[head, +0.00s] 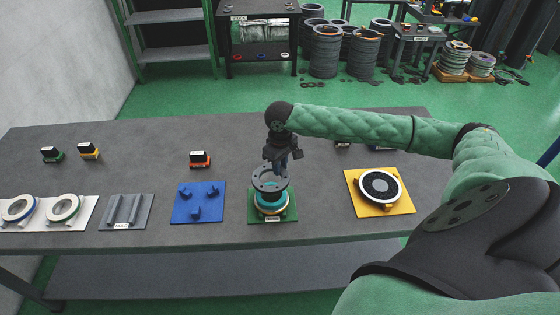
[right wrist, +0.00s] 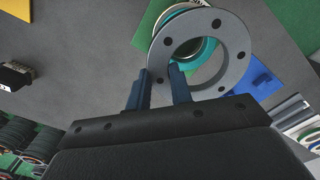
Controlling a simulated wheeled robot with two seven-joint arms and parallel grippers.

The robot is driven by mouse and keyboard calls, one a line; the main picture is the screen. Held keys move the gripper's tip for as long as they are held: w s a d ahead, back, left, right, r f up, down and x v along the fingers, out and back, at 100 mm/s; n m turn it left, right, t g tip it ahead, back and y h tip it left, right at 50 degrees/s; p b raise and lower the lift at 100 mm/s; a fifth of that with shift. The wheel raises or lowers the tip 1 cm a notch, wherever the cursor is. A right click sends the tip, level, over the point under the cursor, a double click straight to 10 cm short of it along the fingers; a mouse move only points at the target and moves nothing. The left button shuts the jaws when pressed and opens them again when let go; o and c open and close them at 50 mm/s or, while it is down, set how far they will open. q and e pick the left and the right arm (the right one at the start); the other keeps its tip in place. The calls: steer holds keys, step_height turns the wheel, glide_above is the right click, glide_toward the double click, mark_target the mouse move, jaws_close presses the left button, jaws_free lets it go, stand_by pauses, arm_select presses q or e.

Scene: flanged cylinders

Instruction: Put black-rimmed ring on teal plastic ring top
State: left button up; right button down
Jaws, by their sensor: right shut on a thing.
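My right gripper (head: 281,163) is shut on a dark grey flanged ring with bolt holes, which I take for the black-rimmed ring (head: 259,184). In the right wrist view its fingers (right wrist: 160,78) grip the near side of the ring (right wrist: 238,62). The ring is roughly level, over the teal plastic ring (head: 271,198) on the green plate (head: 290,213). Through its hole, part of the teal ring (right wrist: 190,66) shows. The held ring hides the teal ring's top, so I cannot tell whether they touch. My left gripper is not in view.
A yellow plate (head: 355,205) with a white-rimmed dark disc (head: 380,186) lies to the right. A blue plate (head: 205,212) with pegs, a grey grooved plate (head: 130,222) and a white tray with two rings lie left. Small blocks stand behind; the table's back middle is clear.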

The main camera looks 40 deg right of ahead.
steer(key=shift+s+a+r, duration=0.2)
steer(key=shift+r, duration=0.1)
steer(key=shift+w+d+f, duration=0.25)
steer(key=shift+w+d, duration=0.05)
steer(key=shift+w, duration=0.05)
steer(key=shift+s+a+r+p, duration=0.1)
steer(key=shift+s+r+p, duration=0.15)
steer(key=shift+p, duration=0.45)
steer(key=shift+a+f, duration=0.1)
steer(key=shift+f, duration=0.5)
step_height(320, 180, down, 2)
steer(key=shift+w+b, duration=0.1)
steer(key=shift+b, duration=0.2)
steer(key=shift+f, duration=1.45)
steer(key=shift+f, duration=0.6)
